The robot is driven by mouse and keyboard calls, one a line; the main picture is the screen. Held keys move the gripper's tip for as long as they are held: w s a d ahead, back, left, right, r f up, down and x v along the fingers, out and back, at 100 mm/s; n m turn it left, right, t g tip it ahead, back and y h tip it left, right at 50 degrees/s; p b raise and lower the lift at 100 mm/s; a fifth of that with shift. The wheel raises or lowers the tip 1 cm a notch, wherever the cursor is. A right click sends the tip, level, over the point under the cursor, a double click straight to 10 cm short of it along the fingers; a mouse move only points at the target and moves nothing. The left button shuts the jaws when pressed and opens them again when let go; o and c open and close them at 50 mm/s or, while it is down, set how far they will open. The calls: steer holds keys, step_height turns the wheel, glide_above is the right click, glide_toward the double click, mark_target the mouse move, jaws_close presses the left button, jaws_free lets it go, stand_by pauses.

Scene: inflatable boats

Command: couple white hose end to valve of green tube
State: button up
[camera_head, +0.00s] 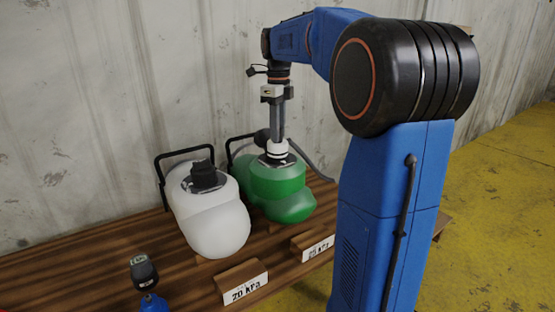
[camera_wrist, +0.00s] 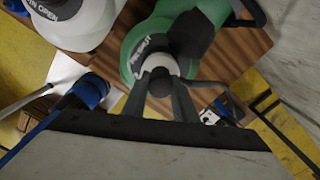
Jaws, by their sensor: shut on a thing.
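The green tube (camera_head: 283,192) lies on the wooden bench, right of a white tube (camera_head: 212,222). It also shows in the wrist view (camera_wrist: 130,60). My gripper (camera_head: 277,138) points down over the green tube's top, where its valve is. Its fingers are shut on the white hose end (camera_head: 278,151), which shows as a white ring with a dark centre between the fingers (camera_wrist: 160,85) in the wrist view. The hose end sits at or just above the valve's place. It hides the valve, and I cannot tell whether the two are joined.
A grey hose (camera_head: 312,163) runs right behind the green tube. The white tube has a black cap (camera_head: 204,176) and a black handle. Pressure signs reading 20 kPa (camera_head: 244,287) and 25 kPa (camera_head: 318,249) stand in front. A black and blue device (camera_head: 145,272) is at front left. A pale wall stands behind.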

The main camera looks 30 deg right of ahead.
steer(key=shift+f, duration=0.8)
stand_by(0.8)
steer(key=m, duration=0.4)
stand_by(0.5)
steer(key=m, duration=0.4)
